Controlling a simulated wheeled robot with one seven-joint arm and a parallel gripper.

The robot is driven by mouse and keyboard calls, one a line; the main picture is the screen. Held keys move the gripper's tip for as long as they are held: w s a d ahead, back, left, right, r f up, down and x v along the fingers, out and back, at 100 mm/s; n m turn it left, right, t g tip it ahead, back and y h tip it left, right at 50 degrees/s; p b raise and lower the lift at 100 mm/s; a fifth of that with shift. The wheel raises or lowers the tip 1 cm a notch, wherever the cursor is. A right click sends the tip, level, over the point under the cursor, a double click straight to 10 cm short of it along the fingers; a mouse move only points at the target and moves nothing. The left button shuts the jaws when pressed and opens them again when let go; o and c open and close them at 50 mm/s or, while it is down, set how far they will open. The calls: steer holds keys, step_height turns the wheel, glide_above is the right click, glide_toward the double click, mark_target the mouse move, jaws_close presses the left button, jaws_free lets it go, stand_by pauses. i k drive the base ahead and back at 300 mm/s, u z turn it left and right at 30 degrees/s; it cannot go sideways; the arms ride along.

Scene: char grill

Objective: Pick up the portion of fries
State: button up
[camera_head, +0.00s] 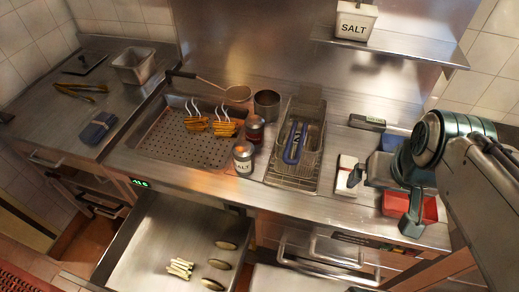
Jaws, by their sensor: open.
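Two portions of golden fries (226,128) lie in the perforated steel pan (150,135) left of centre, with white wisps above them. A small bundle of pale, fry-like sticks (180,267) lies in the open drawer at the lower left. My gripper (382,204) is at the right, over the counter's front part. Its fingers are spread, and I see nothing held between them. It is well apart from both the pan and the drawer. The arm hides part of the counter behind it.
Salt shakers (243,158) stand at the pan's right edge, beside a wire basket (302,165) with a blue handle. A red tray (430,208) lies by my gripper. Dark oval pieces (219,264) share the drawer (150,235). A ladle (238,93) lies behind the pan.

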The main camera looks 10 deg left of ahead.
mark_target(179, 267)
steer(key=u, duration=2.35)
steer(key=k, duration=0.5)
steer(key=u, duration=1.05)
steer(key=i, duration=0.9)
steer(key=z, duration=1.6)
